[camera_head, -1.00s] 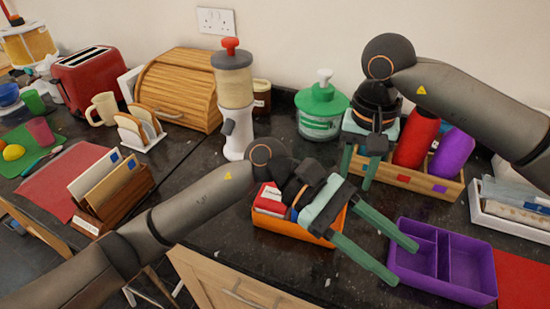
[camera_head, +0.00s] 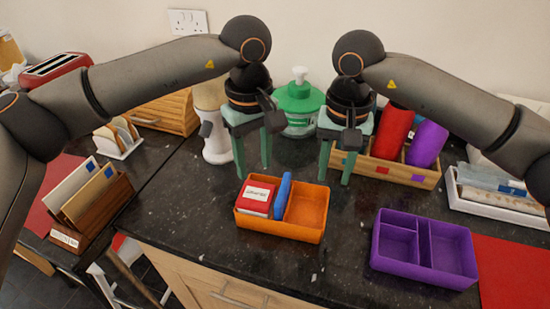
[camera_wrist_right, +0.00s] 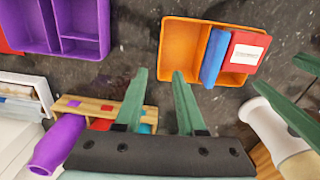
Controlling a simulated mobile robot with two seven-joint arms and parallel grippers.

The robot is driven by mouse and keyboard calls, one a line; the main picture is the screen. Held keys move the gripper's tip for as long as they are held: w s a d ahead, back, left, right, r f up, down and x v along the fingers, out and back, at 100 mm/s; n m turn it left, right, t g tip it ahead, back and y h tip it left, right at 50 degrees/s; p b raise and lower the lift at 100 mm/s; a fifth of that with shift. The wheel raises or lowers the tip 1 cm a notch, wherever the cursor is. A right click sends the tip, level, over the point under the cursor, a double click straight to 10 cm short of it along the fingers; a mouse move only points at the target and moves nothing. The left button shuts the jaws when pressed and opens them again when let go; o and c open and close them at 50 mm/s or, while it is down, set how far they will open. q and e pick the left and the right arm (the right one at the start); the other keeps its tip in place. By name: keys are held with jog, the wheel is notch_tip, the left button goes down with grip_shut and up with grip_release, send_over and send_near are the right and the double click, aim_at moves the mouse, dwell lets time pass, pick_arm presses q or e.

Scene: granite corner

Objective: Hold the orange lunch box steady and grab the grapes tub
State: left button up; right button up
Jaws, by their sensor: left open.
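The orange lunch box (camera_head: 265,231) sits on the dark counter. Its left part holds a red block with a white label (camera_head: 257,197) and an upright blue piece (camera_head: 283,196); its right compartment is empty. The label is too small to read, and I cannot make out a grapes tub. My left gripper (camera_head: 252,170) is open and empty, behind the box's left part. My right gripper (camera_head: 335,180) is open and empty, behind the box's right end. In the right wrist view, the lunch box (camera_wrist_right: 176,48) lies beyond my right gripper's fingers (camera_wrist_right: 159,76).
A purple divided box (camera_head: 425,265) stands to the right, beside a red mat (camera_head: 510,272). A wooden tray (camera_head: 400,172) with red and purple bottles, a green-lidded jar (camera_head: 298,105) and a dispenser (camera_head: 215,140) stand behind. The counter in front of the lunch box is narrow.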

notch_tip(320, 180, down, 12)
jog(key=shift+f, duration=0.15)
dwell(0.3)
grip_shut()
dwell(2.0)
